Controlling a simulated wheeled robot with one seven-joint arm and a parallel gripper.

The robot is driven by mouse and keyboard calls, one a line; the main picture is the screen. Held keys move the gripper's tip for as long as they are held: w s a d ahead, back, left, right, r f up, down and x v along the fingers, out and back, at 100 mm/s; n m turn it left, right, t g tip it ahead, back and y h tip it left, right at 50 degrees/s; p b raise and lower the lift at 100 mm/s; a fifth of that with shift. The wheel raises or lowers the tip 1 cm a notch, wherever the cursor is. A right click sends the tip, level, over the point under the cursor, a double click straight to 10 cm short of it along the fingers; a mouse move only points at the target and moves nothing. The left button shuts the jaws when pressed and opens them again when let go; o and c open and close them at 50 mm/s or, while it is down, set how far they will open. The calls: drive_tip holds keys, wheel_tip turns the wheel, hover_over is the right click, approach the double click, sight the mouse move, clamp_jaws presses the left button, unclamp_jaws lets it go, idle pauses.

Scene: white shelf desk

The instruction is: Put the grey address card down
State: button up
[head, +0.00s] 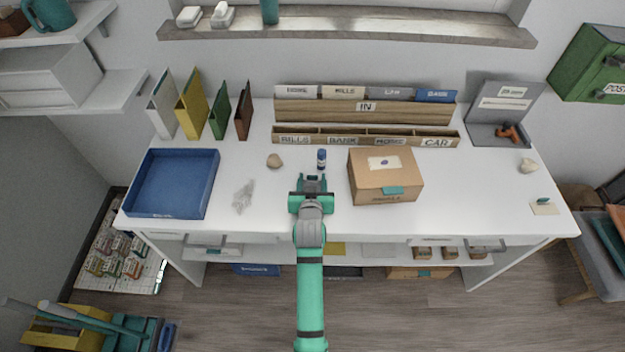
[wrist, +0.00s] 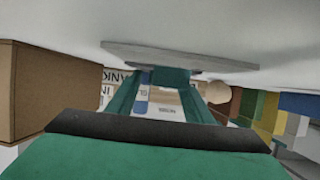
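My gripper (head: 312,180) points away from me, low over the middle of the white desk. In the wrist view, which is upside down, its two teal fingers (wrist: 168,78) reach down close to the desk top.
A blue-capped stick (head: 321,160) stands just beyond my gripper. A cardboard box (head: 385,182) is close on the right. A stone (head: 274,161), crumpled paper (head: 243,197) and a blue tray (head: 147,177) lie left. A wooden sorter (head: 365,137) stands behind. The desk's right part is fairly clear.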

drive_tip(key=shift+s+r, duration=0.1)
drive_tip(key=shift+r, duration=0.1)
drive_tip(key=v, duration=1.1)
drive_tip(key=shift+s+r, duration=0.1)
drive_tip(key=shift+s, duration=0.1)
drive_tip(key=s+d+f, duration=0.1)
drive_tip(key=s, duration=1.3)
drive_tip(key=s+f+t, duration=0.1)
drive_tip(key=s+f, duration=0.1)
drive_tip(key=s, duration=1.2)
drive_tip(key=shift+s+d+f, duration=0.2)
drive_tip(key=shift+s+d, duration=0.05)
drive_tip(key=shift+d, duration=0.1)
drive_tip(key=shift+t, duration=0.3)
drive_tip(key=s+r, duration=0.1)
drive_tip(key=s, duration=0.1)
drive_tip(key=s+r, duration=0.2)
drive_tip(key=s, duration=0.1)
drive_tip(key=s+r, duration=0.1)
drive_tip(key=s, duration=0.2)
drive_tip(key=shift+s+r, duration=0.2)
drive_tip(key=shift+r, duration=0.05)
drive_tip(key=shift+c, duration=0.7)
drive_tip(key=shift+s+r, duration=0.1)
drive_tip(key=shift+r, duration=0.05)
drive_tip(key=shift+c, duration=1.1)
